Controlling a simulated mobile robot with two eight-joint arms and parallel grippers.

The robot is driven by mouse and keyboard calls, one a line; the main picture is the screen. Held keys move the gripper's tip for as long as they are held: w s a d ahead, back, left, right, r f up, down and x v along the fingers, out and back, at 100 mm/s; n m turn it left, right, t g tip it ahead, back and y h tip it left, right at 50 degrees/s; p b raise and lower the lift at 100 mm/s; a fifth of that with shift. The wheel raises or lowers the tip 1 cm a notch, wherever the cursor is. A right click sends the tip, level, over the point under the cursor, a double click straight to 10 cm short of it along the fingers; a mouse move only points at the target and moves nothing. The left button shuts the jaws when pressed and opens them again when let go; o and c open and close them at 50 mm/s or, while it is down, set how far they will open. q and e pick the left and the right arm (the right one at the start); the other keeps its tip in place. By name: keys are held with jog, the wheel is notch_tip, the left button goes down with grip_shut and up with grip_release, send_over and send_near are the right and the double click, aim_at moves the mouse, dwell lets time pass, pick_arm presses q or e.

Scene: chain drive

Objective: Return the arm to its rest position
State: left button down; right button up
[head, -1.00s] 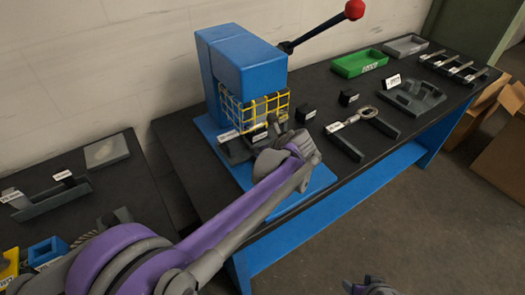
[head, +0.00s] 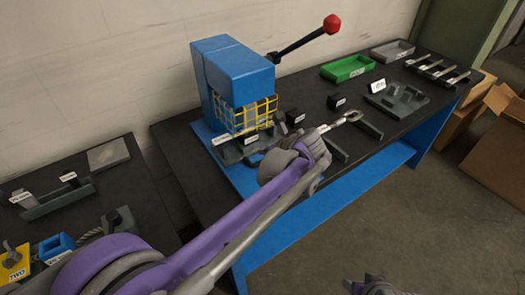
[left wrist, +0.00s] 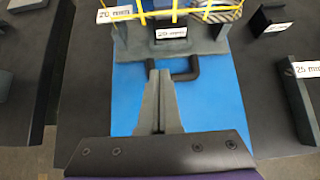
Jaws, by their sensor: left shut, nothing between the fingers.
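My left arm reaches in from the left across the blue base plate of the press. Its gripper (head: 281,122) is shut and empty in front of the press, and its fingers (left wrist: 157,100) show pressed together in the left wrist view. The blue press (head: 232,75) has a yellow cage guard and a raised lever with a red knob (head: 332,24). A grey fixture (head: 228,153) labelled 20 mm sits under the guard; it also shows in the left wrist view (left wrist: 130,38), apart from or just ahead of the fingertips. My right gripper (head: 370,286) shows partly at the bottom edge.
Right of the press, a metal link piece (head: 350,116) lies by a dark holder. Farther right are small black blocks (head: 336,102), a grey fixture (head: 397,100), a green tray (head: 349,68) and a grey tray (head: 392,50). A second black table (head: 130,180) stands left.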

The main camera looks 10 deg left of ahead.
dwell(0.3)
pick_arm(q)
jog(key=s+a+f+n+h, duration=0.1)
jog(key=s+a+n, duration=0.1)
jog(key=s+n, duration=0.4)
jog(key=s+a+f+n+g+h, duration=0.1)
jog(key=s+a+f+n+h, duration=0.1)
jog(key=s+n, duration=0.5)
jog(key=s+a+f+n+h, duration=0.1)
jog(key=s+a+n+h, duration=0.1)
jog(key=s+n, duration=0.4)
jog(key=shift+s+a+f+n+g+p, duration=0.15)
jog(key=shift+s+a, duration=0.15)
jog(key=shift+s, duration=0.35)
jog(key=shift+s+a+f+n+g+p, duration=0.1)
jog(key=shift+s+a, duration=0.2)
jog(key=shift+s, duration=0.4)
jog(key=shift+s+a+f+n+g+p, duration=0.15)
jog(key=shift+s+a, duration=0.15)
jog(key=shift+s, duration=0.35)
jog(key=s+f+n+h, duration=0.1)
jog(key=s+f+n, duration=0.2)
jog(key=s+n, duration=0.3)
jog(key=shift+s+d+f+n+h, duration=0.2)
jog(key=shift+d+n+h, duration=0.25)
jog(key=shift+n, duration=0.15)
